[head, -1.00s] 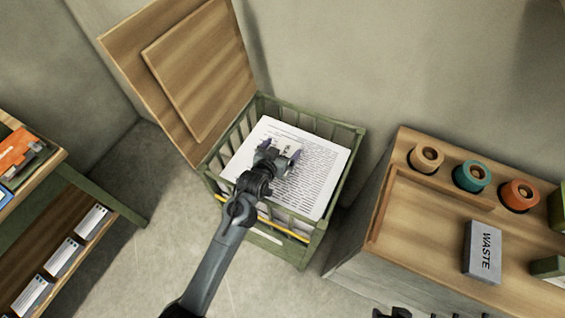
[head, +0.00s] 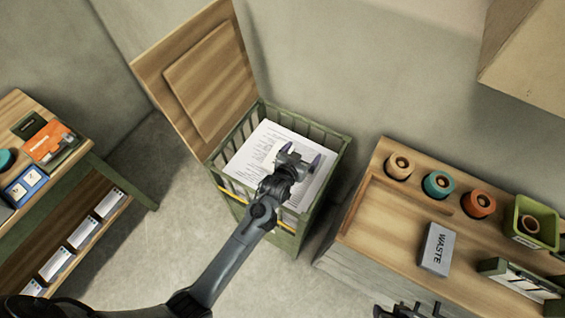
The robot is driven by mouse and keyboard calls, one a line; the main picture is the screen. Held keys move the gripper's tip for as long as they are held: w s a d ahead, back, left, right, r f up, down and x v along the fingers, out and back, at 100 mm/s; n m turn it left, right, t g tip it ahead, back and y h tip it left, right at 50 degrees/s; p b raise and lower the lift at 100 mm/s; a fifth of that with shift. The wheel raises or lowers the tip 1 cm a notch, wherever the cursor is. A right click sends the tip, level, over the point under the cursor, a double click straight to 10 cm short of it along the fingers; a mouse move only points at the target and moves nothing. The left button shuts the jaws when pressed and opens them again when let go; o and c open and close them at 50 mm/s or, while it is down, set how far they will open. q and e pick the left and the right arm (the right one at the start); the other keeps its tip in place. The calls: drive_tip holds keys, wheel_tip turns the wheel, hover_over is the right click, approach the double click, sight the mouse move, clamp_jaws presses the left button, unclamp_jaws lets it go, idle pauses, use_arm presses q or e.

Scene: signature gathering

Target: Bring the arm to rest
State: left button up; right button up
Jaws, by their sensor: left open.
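My left arm reaches up from the bottom left, and its gripper (head: 300,157) is over the green slatted crate (head: 341,160). The gripper is open, with purple-tipped fingers apart and nothing visible between them. Below it, a printed white sheet (head: 258,150) lies in the crate, partly hidden by the gripper. I cannot tell how much height separates them. A small dark part of my right gripper (head: 408,311) shows at the bottom edge; its jaws are not clear.
The crate's wooden lid (head: 205,85) stands open behind it. A wooden counter (head: 395,215) at right holds round rolls, a grey WASTE block (head: 437,249) and a green bin (head: 532,222). A shelf unit (head: 80,165) stands at left. Floor between is clear.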

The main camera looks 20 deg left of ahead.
use_arm(q)
drive_tip(key=shift+s+d+r, duration=0.1)
drive_tip(key=shift+d+r, duration=0.15)
idle(0.4)
drive_tip(key=s+a+r+g, duration=0.1)
drive_tip(key=s+a+g, duration=0.15)
drive_tip(key=s, duration=0.85)
drive_tip(key=s+a+r+m+g, duration=0.15)
drive_tip(key=s+g, duration=0.25)
drive_tip(key=s, duration=0.8)
drive_tip(key=s+a+g, duration=0.3)
drive_tip(key=s, duration=0.8)
wheel_tip(320, 180, up, 24)
drive_tip(key=p, duration=2.4)
drive_tip(key=shift+w+a+y+p, duration=0.2)
drive_tip(key=shift+y+p, duration=0.1)
